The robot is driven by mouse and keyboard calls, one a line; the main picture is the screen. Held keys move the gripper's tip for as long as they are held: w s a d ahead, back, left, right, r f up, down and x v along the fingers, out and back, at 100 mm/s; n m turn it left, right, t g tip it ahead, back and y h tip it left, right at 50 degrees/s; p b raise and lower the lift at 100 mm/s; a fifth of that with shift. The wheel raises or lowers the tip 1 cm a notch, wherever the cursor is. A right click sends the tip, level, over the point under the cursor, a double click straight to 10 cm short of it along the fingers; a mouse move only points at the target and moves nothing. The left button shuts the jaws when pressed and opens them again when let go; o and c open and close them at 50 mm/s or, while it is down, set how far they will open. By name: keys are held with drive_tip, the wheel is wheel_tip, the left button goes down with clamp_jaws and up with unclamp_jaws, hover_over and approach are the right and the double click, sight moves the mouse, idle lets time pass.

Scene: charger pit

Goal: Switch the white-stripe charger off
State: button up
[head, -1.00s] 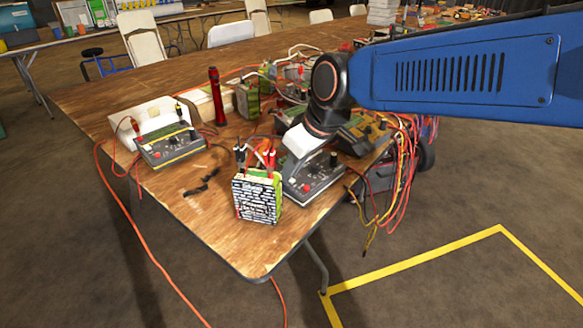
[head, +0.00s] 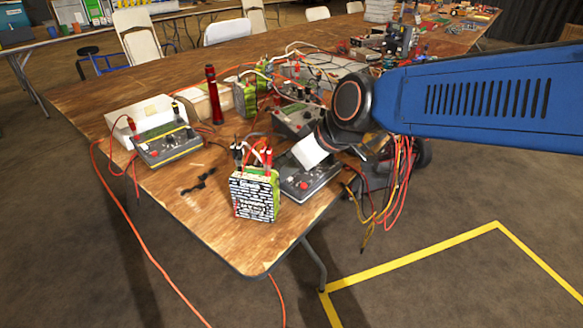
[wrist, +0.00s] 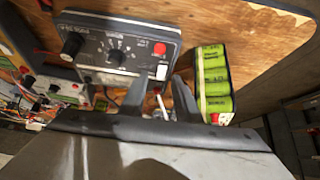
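A dark grey charger (head: 318,183) sits near the table's right edge, under my gripper (head: 306,160) in the head view. The wrist view shows its panel (wrist: 92,48) with a dial, a black knob, a red button (wrist: 159,49) and a small white switch (wrist: 162,72). A pale line runs along its far edge; I take it for the white stripe. My gripper (wrist: 160,88) is open, its two dark fingers apart at the panel's near edge, close to the white switch. I cannot tell whether they touch the panel. The head view hides the fingertips.
A green battery pack (head: 254,196) stands beside the charger, close to my right finger in the wrist view (wrist: 214,82). A yellow-striped charger (head: 168,146) is at left, another charger (head: 298,120) behind. Loose cables (head: 396,185) hang at the table's right edge.

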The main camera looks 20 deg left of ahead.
drive_tip(key=shift+r, duration=0.1)
drive_tip(key=v, duration=1.7)
drive_tip(key=shift+d, duration=0.15)
drive_tip(key=s+d+f+m+h, duration=0.2)
drive_tip(key=d+f+m, duration=0.2)
drive_tip(key=d, duration=0.7)
drive_tip(key=s+d+f+m+t+h, duration=0.1)
drive_tip(key=s+d+f+m+h, duration=0.1)
drive_tip(key=d+f, duration=0.7)
drive_tip(key=s+d+f+m+h, duration=0.2)
drive_tip(key=s+d+f+m, duration=0.2)
drive_tip(key=d, duration=1)
wheel_tip(320, 180, down, 3)
drive_tip(key=m, duration=0.3)
drive_tip(key=shift+d+t+h, duration=0.2)
drive_tip(key=shift+t+h, duration=0.1)
drive_tip(key=shift+h, duration=0.1)
drive_tip(key=shift+c, duration=0.6)
